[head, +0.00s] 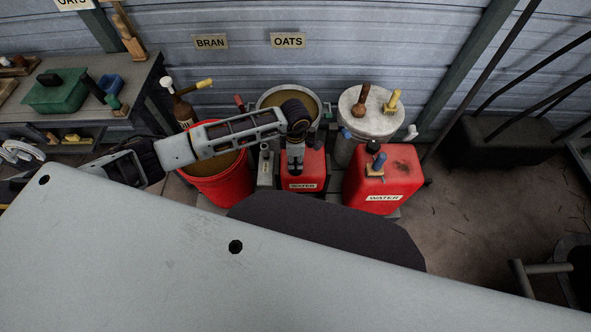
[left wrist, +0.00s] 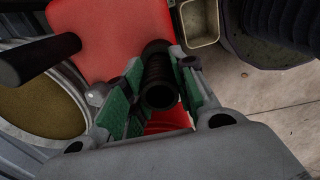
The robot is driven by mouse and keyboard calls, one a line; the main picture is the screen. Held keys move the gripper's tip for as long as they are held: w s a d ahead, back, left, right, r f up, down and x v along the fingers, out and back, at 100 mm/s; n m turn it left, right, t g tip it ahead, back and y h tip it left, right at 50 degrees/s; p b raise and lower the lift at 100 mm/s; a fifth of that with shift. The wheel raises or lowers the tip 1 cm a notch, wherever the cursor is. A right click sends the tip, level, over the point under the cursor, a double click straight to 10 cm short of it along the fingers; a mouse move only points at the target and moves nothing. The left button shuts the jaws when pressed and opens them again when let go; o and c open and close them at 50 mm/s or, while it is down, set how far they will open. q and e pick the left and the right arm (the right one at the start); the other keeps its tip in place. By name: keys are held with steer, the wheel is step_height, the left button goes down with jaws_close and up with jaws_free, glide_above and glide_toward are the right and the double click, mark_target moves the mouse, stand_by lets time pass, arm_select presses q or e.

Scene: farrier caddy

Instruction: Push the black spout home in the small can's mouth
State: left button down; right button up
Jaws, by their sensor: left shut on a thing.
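The small red can (head: 303,184), labelled WATER, stands in the middle of the row of containers. My left gripper (head: 296,160) is over its top, with the arm reaching in from the left. In the left wrist view my left gripper (left wrist: 160,97) has its green-padded fingers shut on the black ribbed spout (left wrist: 158,72), whose open end faces the camera. The red can (left wrist: 108,28) shows behind the spout and fingers. The can's mouth is hidden, so I cannot tell how deep the spout sits. My right gripper is not in view.
A larger red WATER can (head: 400,180) stands to the right, and a red bucket (head: 222,185) to the left. A narrow grey tin (head: 265,168) is close beside the small can. The OATS bin (head: 312,97) and a white-lidded drum (head: 370,125) stand behind.

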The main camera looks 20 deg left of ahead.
arm_select(q)
steer(key=shift+f+b, duration=0.45)
steer(key=shift+f, duration=0.15)
stand_by(1.0)
steer(key=c, duration=1.1)
jaws_free()
steer(key=shift+r, duration=0.15)
steer(key=shift+r+p, duration=3.75)
steer(key=shift+r, duration=0.85)
